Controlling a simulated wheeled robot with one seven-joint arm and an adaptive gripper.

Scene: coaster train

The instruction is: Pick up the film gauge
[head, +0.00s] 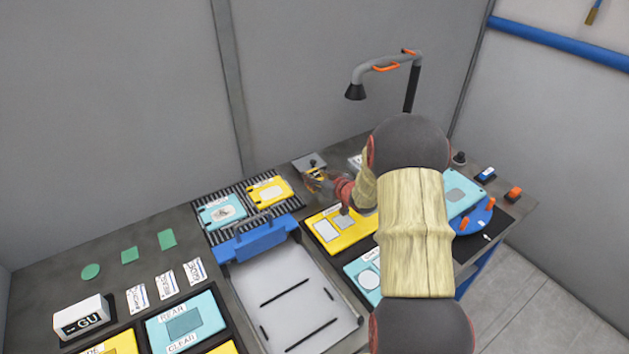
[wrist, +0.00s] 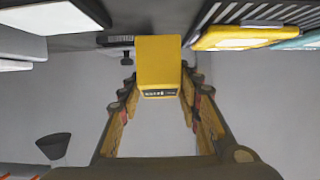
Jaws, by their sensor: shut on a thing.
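The film gauge, a small yellow block with a dark display strip on its end, shows in the wrist view (wrist: 158,62) between the fingers of my gripper (wrist: 160,92). My gripper is shut on it, with one finger on each side. In the head view my gripper (head: 318,182) is at the back of the workbench, partly hidden by my arm, and a bit of the yellow gauge (head: 316,174) shows there. Whether the gauge touches anything below is hidden.
A grey box (head: 309,163) stands just behind my gripper. A black ribbed rack (head: 236,194) with cyan and yellow plates lies to its left. A blue-handled tray (head: 290,290) lies in front.

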